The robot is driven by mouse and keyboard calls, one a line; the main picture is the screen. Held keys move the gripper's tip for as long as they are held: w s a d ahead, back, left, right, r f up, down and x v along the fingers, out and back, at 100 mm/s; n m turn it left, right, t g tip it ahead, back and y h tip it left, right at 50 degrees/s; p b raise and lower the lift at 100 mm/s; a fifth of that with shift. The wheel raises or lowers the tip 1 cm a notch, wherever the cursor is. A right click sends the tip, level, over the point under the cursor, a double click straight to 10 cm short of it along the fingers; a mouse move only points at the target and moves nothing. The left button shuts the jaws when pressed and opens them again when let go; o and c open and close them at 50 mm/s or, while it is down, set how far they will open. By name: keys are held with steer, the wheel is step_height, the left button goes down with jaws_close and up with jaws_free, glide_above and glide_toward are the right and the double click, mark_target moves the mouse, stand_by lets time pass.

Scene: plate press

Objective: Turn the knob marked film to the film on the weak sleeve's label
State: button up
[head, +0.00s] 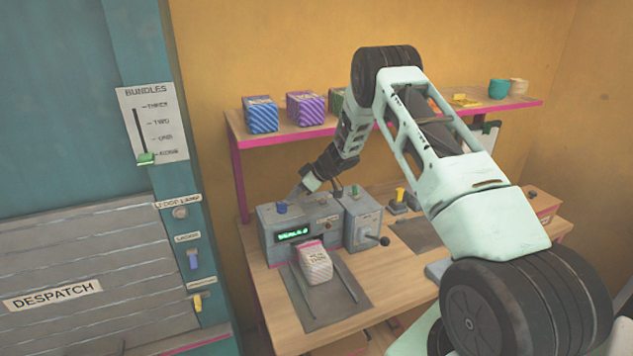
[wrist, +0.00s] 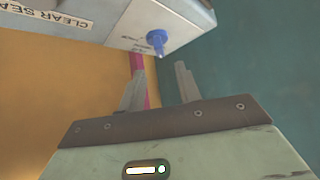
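The grey press machine (head: 300,228) stands on the table with a lit green display. A blue knob (head: 281,208) sits on its top at the left; it also shows in the wrist view (wrist: 156,38), with small marks beside it that I cannot read. My gripper (wrist: 160,80) is open and empty, with the knob just beyond the fingertips and apart from them. In the head view my gripper (head: 300,188) is small and partly hidden near the machine's top. A pink-and-white striped sleeve (head: 315,265) stands in front of the machine; its label is too small to read.
A side unit with a black-knobbed lever (head: 384,241) adjoins the machine. A yellow-topped control (head: 400,194) is farther right. A shelf (head: 300,136) holds striped packets and cups above. A despatch shutter (head: 80,270) and bundles slider (head: 146,159) are at left.

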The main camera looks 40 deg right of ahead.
steer(key=b+v, duration=0.2)
steer(key=v, duration=0.8)
steer(key=shift+b, duration=0.35)
steer(key=shift+s+r, duration=0.1)
